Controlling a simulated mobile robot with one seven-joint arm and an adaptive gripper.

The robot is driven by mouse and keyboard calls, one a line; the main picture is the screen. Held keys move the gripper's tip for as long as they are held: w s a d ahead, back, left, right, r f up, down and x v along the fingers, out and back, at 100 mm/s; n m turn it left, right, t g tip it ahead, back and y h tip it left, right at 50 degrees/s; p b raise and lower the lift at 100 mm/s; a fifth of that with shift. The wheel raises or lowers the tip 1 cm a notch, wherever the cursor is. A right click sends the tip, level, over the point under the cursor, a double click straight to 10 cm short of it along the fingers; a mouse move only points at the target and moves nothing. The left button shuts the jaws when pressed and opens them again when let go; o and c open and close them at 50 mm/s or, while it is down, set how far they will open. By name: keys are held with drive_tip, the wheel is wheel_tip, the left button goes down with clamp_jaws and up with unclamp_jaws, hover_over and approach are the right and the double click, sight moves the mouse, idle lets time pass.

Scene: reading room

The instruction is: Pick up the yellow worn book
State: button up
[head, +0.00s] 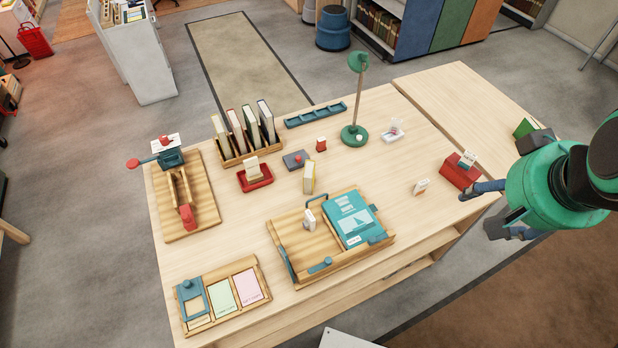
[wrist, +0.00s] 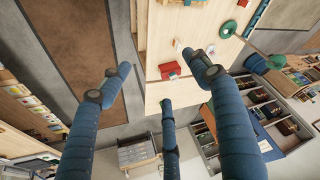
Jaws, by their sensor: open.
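The yellow worn book (head: 309,177) is a small book with a yellow spine and pale pages. It stands upright on the wooden table (head: 380,205), just behind the tray with the teal book. I cannot make it out in the wrist view. My gripper (head: 490,208) is at the right edge of the table, well to the right of the yellow book and near the red box. In the wrist view my gripper (wrist: 148,85) shows its blue fingers spread apart with nothing between them.
A wooden tray (head: 283,254) holds a teal book (head: 353,218). A green lamp (head: 355,135), a red box (head: 459,171), a red tray (head: 255,184) and a rack of upright books (head: 236,158) stand on the table. The table's right-middle surface is mostly clear.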

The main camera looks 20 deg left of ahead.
drive_tip(key=w+a+f+g, duration=0.1)
drive_tip(key=w+a, duration=0.7)
drive_tip(key=w, duration=0.4)
drive_tip(key=n+g+p, duration=0.2)
drive_tip(key=g, duration=0.2)
hover_over(311, 169)
wheel_tip(311, 169, down, 28)
drive_tip(key=r, duration=0.1)
drive_tip(key=shift+a+f, duration=0.15)
drive_tip(key=shift+f, duration=0.1)
drive_tip(key=shift+f, duration=0.1)
drive_tip(key=shift+f+b, duration=0.6)
drive_tip(key=shift+f, duration=3.6)
